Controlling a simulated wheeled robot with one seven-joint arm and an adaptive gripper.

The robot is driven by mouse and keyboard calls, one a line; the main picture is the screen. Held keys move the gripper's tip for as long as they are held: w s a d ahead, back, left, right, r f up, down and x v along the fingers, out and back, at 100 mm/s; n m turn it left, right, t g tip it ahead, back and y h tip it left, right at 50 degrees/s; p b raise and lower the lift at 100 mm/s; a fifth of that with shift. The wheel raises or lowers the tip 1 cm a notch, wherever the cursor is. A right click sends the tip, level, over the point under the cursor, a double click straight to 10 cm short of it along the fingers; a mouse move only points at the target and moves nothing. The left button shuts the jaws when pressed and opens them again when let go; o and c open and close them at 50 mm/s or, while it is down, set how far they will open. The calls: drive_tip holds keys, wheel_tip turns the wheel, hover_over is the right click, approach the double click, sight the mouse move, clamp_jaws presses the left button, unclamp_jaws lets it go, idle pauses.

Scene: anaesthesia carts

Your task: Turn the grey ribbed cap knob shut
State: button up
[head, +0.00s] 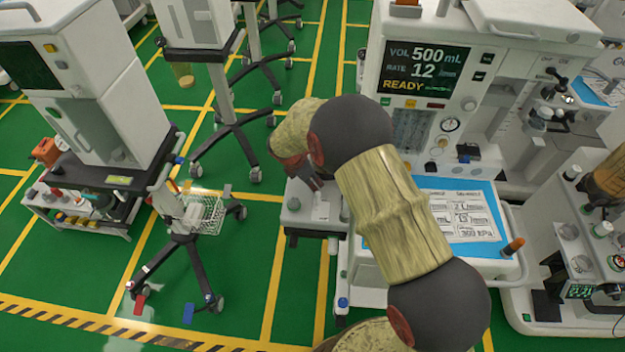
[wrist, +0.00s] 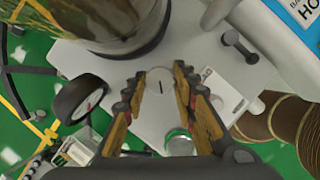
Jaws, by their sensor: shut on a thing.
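The grey cap knob (wrist: 160,84), a pale round cap with a short dark line on its face, sits on a light grey panel (wrist: 105,68) in the wrist view. My gripper (wrist: 159,77) has its two fingers on either side of this cap, shut on it. The line runs roughly up and down in the picture. The ribs on its side are too small to make out. In the head view my gripper (head: 308,180) reaches down to the small side unit at the left of the machine; I cannot make out the cap there.
A green-ringed knob (wrist: 179,143) stands close to the right finger. A black-rimmed wheel-like part (wrist: 78,98) is at left, and a dark bar handle (wrist: 240,45) at upper right. The machine (head: 430,75) with its blue-edged tray (head: 384,243) stands right of my gripper.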

drive_tip(key=m, duration=0.2)
drive_tip(key=m+g+p, duration=0.1)
drive_tip(key=m, duration=0.1)
drive_tip(key=shift+w+a+r+m+g+h, duration=0.1)
drive_tip(key=shift+w+m+g+h, duration=0.1)
drive_tip(key=shift+m+g+h, duration=0.1)
drive_tip(key=m+g+p, duration=0.1)
drive_tip(key=m, duration=0.3)
drive_tip(key=shift+w+g, duration=0.1)
drive_tip(key=shift+g, duration=0.2)
drive_tip(key=shift+m, duration=0.3)
drive_tip(key=o, duration=0.8)
drive_tip(key=shift+o, duration=0.2)
drive_tip(key=v, duration=1.2)
drive_tip(key=shift+w, duration=0.1)
